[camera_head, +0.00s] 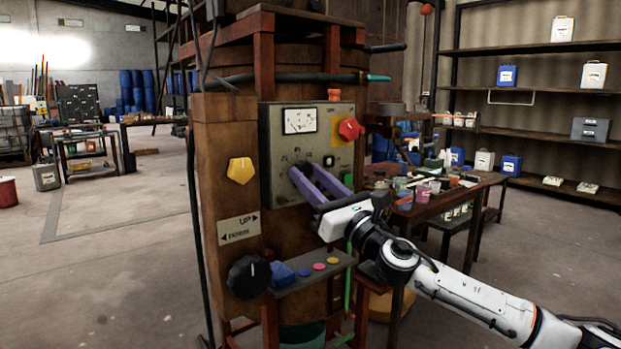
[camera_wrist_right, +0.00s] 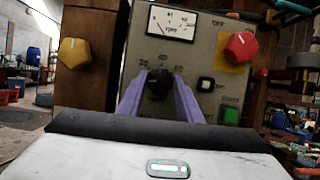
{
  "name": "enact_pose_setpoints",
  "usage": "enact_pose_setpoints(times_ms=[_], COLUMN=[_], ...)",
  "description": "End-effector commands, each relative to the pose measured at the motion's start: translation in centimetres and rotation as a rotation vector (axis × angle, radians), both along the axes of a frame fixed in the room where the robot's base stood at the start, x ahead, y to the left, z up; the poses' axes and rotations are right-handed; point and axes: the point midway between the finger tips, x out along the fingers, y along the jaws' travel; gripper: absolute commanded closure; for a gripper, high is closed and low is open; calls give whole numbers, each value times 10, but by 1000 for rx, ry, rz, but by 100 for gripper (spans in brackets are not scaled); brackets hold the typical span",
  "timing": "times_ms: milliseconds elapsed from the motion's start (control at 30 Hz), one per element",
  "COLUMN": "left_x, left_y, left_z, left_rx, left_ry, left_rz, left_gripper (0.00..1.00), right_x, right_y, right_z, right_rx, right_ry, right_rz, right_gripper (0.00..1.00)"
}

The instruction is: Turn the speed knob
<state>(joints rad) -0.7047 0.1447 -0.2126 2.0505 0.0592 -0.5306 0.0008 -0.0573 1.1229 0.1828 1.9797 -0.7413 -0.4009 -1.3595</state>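A grey control panel (camera_head: 290,145) is fixed to the wooden vat stand and carries an rpm gauge. A small black knob (camera_wrist_right: 158,84) with a number scale around it sits under the gauge in the wrist view. My right gripper (camera_head: 306,167) reaches the panel from the lower right. Its two purple fingers stand apart, one on each side of the black knob; it also shows in the wrist view (camera_wrist_right: 160,80). I cannot tell whether the fingers touch the knob. My left gripper is not in view.
A red knob (camera_head: 349,129) is at the panel's upper right. A yellow knob (camera_head: 241,171) and a large black knob (camera_head: 249,277) are on the wooden post. A cluttered table (camera_head: 439,206) stands to the right.

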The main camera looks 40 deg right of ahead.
Motion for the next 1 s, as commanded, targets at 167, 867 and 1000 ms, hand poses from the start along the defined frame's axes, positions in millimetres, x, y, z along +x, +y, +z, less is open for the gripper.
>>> enact_pose_setpoints(times_ms=[167,867,1000], left_x=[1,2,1], left_y=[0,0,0], left_z=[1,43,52], left_rx=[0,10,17], left_ry=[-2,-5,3], left_rz=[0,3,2], left_gripper=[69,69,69], right_x=[0,0,1], right_y=[0,4,5], right_z=[0,5,6], right_rx=[1,361,494], right_ry=[0,-38,-53], right_rz=[0,1,2], right_gripper=[90,90,90])
